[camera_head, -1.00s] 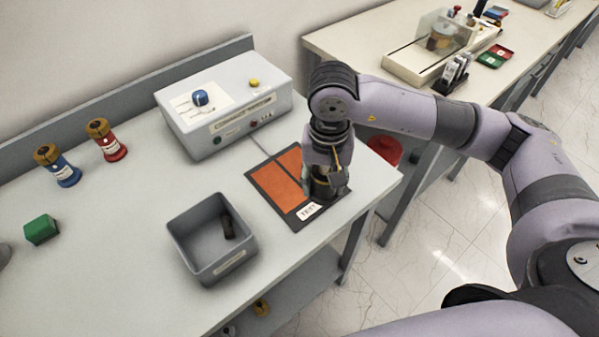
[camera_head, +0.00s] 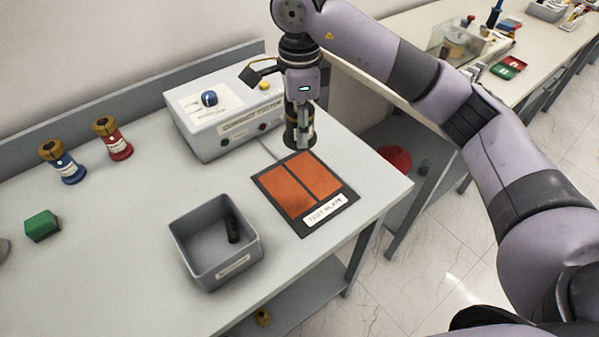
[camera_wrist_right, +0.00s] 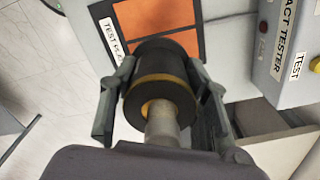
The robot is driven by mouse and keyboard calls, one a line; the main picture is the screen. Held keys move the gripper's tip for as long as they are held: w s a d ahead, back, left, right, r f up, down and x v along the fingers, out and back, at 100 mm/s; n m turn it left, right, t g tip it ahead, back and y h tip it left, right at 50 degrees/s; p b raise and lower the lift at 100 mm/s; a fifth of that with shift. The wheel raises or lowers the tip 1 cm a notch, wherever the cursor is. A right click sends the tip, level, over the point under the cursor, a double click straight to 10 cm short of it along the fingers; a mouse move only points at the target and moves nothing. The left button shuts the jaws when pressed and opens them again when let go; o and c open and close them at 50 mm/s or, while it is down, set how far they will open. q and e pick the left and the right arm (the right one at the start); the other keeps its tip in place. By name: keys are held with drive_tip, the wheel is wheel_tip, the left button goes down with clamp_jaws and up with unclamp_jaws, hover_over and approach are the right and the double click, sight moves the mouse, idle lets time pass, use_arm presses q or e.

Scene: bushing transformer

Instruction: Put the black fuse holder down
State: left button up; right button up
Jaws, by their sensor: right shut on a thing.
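My right gripper (camera_head: 299,140) is shut on the black fuse holder. The fuse holder (camera_wrist_right: 162,88) is a black cylinder with a brass-coloured ring, held between the two fingers in the right wrist view. I cannot tell whether the holder touches the table. My left gripper is not in view.
The contact tester (camera_head: 213,147) stands left of and close to my right gripper. A grey bin (camera_head: 187,262) holds a dark piece (camera_head: 233,228). A blue holder (camera_head: 70,171), a red holder (camera_head: 119,149) and a green block (camera_head: 41,226) stand left. The table front is clear.

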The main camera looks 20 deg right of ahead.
drive_tip(key=p, duration=0.2)
hover_over(299, 182)
wheel_tip(299, 182, down, 10)
drive_tip(key=shift+r, duration=0.1)
wheel_tip(299, 182, down, 4)
drive_tip(key=shift+r+p, duration=0.1)
drive_tip(key=shift+p, duration=0.3)
drive_tip(key=shift+f, duration=0.25)
drive_tip(key=shift+f, duration=0.1)
drive_tip(key=o, duration=1.4)
drive_tip(key=shift+c, duration=0.2)
